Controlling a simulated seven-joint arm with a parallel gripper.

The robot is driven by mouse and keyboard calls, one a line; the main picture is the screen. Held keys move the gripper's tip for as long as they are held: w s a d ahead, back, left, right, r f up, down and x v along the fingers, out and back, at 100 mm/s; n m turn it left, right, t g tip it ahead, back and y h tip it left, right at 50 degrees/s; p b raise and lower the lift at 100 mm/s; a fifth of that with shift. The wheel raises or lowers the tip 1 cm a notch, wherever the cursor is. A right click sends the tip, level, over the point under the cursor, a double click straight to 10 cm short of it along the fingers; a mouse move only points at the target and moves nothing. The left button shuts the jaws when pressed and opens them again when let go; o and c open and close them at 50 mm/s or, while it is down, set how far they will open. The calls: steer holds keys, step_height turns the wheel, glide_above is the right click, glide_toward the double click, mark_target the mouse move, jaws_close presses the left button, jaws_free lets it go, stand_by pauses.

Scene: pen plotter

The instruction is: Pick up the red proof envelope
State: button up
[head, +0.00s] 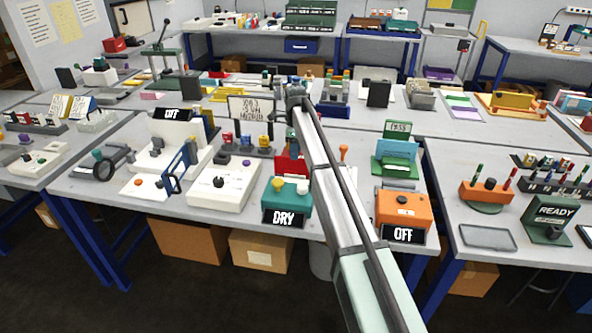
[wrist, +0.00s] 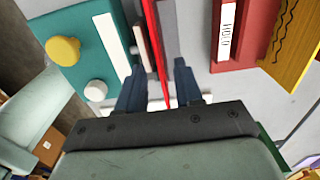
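A thin red upright sheet, which looks like the red proof envelope (wrist: 155,45), is seen nearly edge-on in the wrist view. My gripper (wrist: 161,75) is open, with one finger on each side of the red sheet and visible gaps between. The sheet's lower part runs down between the fingers toward the palm. In the head view a red piece (head: 284,168) shows behind the teal box, partly covered by my arm; I cannot tell whether it is the envelope. My gripper is hidden in the head view.
The teal box (head: 287,194) with a yellow knob and DRY sign stands close left of the fingers. A red block (wrist: 246,35) with a white label and a yellow piece (wrist: 296,45) are to the right. An orange box (head: 403,209) with an OFF sign stands right of my arm.

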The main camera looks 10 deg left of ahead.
mark_target(296, 169)
step_height(296, 169, down, 5)
steer(key=shift+d+r, duration=0.1)
steer(key=shift+d, duration=0.05)
steer(key=shift+c, duration=0.2)
jaws_close()
